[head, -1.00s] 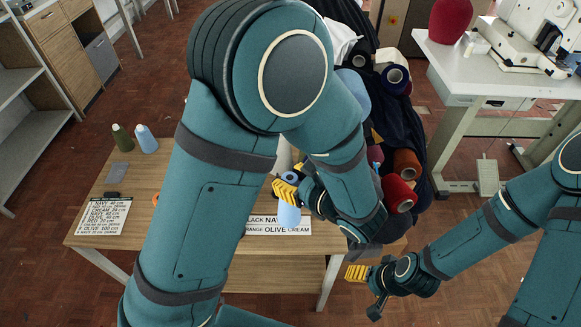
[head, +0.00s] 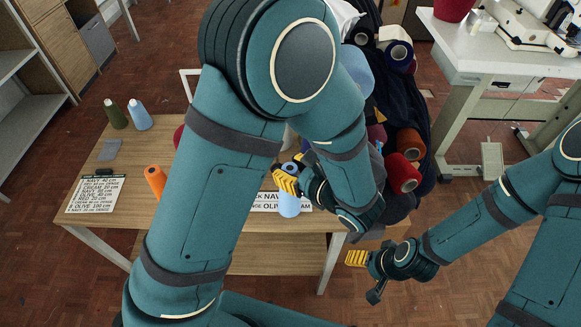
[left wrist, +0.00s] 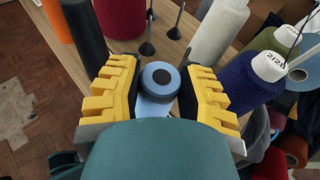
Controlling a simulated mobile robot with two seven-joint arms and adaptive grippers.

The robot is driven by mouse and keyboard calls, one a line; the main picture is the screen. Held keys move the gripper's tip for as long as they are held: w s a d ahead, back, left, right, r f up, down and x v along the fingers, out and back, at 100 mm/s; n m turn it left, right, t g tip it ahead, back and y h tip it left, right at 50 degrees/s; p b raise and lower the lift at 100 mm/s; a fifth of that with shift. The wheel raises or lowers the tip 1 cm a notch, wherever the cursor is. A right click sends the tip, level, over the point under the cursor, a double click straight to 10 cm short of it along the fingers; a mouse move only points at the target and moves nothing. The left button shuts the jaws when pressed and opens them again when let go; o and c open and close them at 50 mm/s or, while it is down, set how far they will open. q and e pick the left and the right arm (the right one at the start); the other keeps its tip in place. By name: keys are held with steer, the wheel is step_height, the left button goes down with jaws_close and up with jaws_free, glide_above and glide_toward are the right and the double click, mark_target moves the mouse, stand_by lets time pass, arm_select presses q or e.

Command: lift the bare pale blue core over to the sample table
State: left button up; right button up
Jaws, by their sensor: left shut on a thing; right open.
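My left gripper (head: 290,177) is shut on the pale blue core (head: 289,205), which hangs upright below its yellow fingers near the front edge of the wooden table. In the left wrist view the core's round end with a dark hole (left wrist: 160,78) sits between the two yellow fingers (left wrist: 160,98); no thread shows on it. The core's lower end is in front of the label strip, and I cannot tell its height above the table. My right gripper (head: 364,274) is open and empty, right of the table. I cannot tell which table is the sample table.
A heap of spools (head: 403,172) is on the right. A white machine table (head: 485,60) stands behind. My left arm hides the middle.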

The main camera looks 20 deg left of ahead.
arm_select(q)
steer(key=shift+f, duration=0.2)
stand_by(0.3)
steer(key=o, duration=1)
steer(key=shift+d, duration=0.1)
steer(key=v, duration=1.2)
